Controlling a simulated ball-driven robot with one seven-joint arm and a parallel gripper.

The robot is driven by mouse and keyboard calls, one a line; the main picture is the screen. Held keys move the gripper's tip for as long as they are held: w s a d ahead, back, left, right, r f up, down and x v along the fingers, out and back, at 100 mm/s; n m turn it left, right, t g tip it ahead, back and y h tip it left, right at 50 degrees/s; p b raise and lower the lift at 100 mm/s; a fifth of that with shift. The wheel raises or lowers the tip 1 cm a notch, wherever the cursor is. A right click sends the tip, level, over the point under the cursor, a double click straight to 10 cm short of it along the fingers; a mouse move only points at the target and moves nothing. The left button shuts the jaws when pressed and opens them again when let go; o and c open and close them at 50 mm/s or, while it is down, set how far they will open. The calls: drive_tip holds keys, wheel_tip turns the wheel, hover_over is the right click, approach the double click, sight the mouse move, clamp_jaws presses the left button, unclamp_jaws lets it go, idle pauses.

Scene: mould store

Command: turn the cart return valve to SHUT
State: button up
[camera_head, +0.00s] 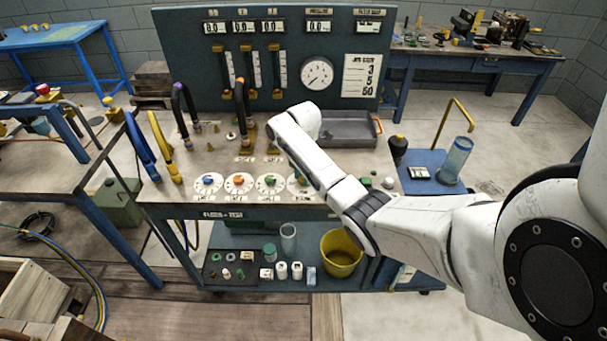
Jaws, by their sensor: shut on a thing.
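The cart (225,212) has a row of round white valve dials on its top. One dial has a blue knob (208,179), one an orange knob (238,180) and one a green knob (270,181). A fourth dial (294,187) is partly covered by my arm. The labels are too small to tell which is the return valve or where SHUT lies. My arm reaches in from the right and ends above the cart top. My gripper and whatever it touches are hidden behind the arm.
A gauge panel (290,45) stands at the cart's back, with hoses (183,108) at its left. A grey tray (348,129) lies behind my arm. A yellow bucket (341,258) stands on the lower shelf. A blue side shelf (427,161) holds a clear cylinder (456,158).

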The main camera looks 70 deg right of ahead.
idle(0.4)
drive_tip(key=o, duration=1)
drive_tip(key=shift+o, duration=0.2)
drive_tip(key=shift+r, duration=0.1)
wheel_tip(320, 180, up, 11)
drive_tip(key=b, duration=0.1)
